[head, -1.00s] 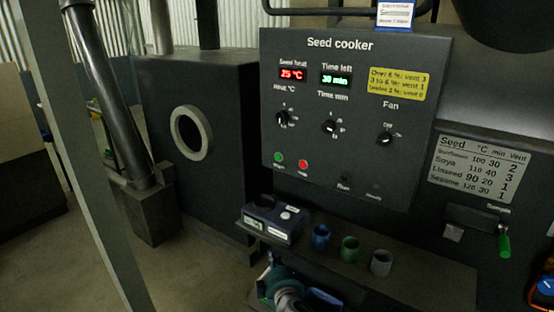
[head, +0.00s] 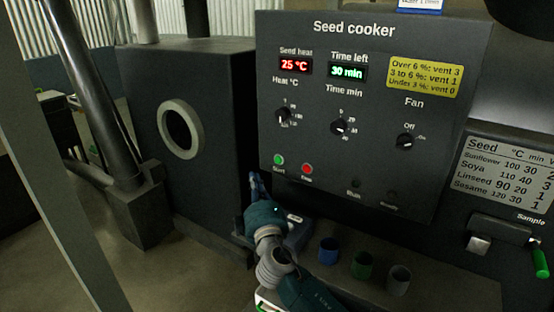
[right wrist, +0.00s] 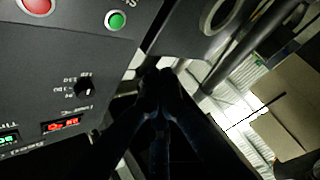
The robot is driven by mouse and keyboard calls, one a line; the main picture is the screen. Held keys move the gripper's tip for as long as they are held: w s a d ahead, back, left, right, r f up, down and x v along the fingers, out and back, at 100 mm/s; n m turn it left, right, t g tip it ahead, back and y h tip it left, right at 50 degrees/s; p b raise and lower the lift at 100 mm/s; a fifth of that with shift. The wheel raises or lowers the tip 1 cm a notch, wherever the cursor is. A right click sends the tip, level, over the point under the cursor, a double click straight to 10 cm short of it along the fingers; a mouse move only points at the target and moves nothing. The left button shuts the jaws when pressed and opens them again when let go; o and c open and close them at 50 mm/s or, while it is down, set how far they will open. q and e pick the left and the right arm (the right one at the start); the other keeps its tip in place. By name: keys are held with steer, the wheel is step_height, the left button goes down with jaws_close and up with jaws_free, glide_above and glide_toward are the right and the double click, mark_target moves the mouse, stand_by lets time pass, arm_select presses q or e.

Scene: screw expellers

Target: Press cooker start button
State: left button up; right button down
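The seed cooker panel (head: 360,110) faces me, with a green start button (head: 278,159) at its lower left and a red stop button (head: 307,168) just right of it. My right gripper (head: 254,178) is below and a little left of the green button, apart from it in the head view. In the right wrist view the green button (right wrist: 116,20) and part of the red button (right wrist: 37,5) show left of the fingertips (right wrist: 160,76). The fingers are together and hold nothing. My left gripper is out of view.
Blue (head: 328,250), green (head: 364,264) and grey (head: 398,279) cups stand on the shelf below the panel. A meter box (head: 298,232) is partly hidden behind my right arm. Heat (head: 283,116), time (head: 339,127) and fan (head: 405,141) knobs stick out of the panel.

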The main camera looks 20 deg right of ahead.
mark_target(278, 160)
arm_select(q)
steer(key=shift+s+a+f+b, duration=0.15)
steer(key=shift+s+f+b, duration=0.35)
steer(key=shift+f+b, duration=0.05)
arm_select(e)
steer(key=w+d, duration=0.3)
steer(key=d, duration=0.1)
steer(key=w+d, duration=0.2)
steer(key=d, duration=0.1)
steer(key=shift+w+f, duration=0.15)
steer(key=shift+w, duration=0.2)
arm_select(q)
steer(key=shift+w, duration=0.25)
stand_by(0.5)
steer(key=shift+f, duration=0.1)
arm_select(e)
steer(key=shift+d, duration=0.1)
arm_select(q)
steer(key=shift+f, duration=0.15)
arm_select(e)
steer(key=shift+w+d, duration=0.25)
